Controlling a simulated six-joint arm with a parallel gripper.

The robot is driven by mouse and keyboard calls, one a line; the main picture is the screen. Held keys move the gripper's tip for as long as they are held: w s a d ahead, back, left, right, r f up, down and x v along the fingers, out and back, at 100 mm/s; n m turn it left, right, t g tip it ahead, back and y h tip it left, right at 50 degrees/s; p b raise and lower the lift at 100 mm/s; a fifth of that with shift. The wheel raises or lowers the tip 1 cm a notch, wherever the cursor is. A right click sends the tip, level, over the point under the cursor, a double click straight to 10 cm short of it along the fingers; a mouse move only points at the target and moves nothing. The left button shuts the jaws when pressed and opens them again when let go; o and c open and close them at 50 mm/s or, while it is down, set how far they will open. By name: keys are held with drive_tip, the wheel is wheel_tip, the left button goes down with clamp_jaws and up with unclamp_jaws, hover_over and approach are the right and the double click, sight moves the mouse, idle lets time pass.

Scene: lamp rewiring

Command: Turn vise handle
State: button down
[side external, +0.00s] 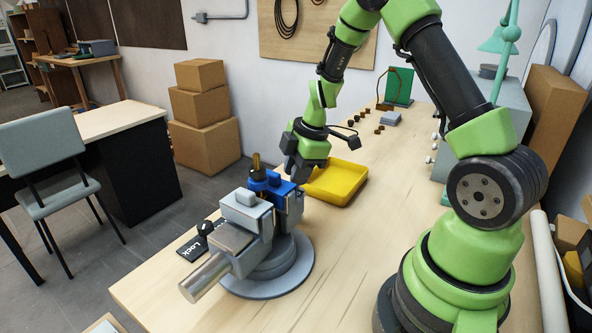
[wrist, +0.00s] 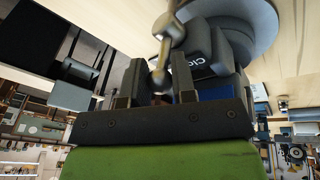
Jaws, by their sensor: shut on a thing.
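The grey vise (side external: 238,240) stands on a round base plate (side external: 300,282) near the table's front edge, with a blue part (side external: 286,190) at its far end. A brass-coloured piece (side external: 257,165) stands upright in the vise. My gripper (side external: 292,176) is at the far end of the vise; its fingertips are partly hidden in the side view. In the wrist view, the metal vise handle (wrist: 171,28) with rounded knobs reaches down between the two dark fingers of my gripper (wrist: 158,68), which is shut on it.
A yellow tray (side external: 337,183) lies just behind my gripper. Small dark parts (side external: 364,121) and a green board (side external: 399,87) are farther back. The table right of the vise is clear.

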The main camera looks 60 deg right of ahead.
drive_tip(key=c, duration=0.9)
unclamp_jaws()
drive_tip(key=shift+c, duration=0.2)
drive_tip(key=a+v, duration=0.1)
drive_tip(key=v, duration=0.9)
drive_tip(key=shift+d, duration=0.45)
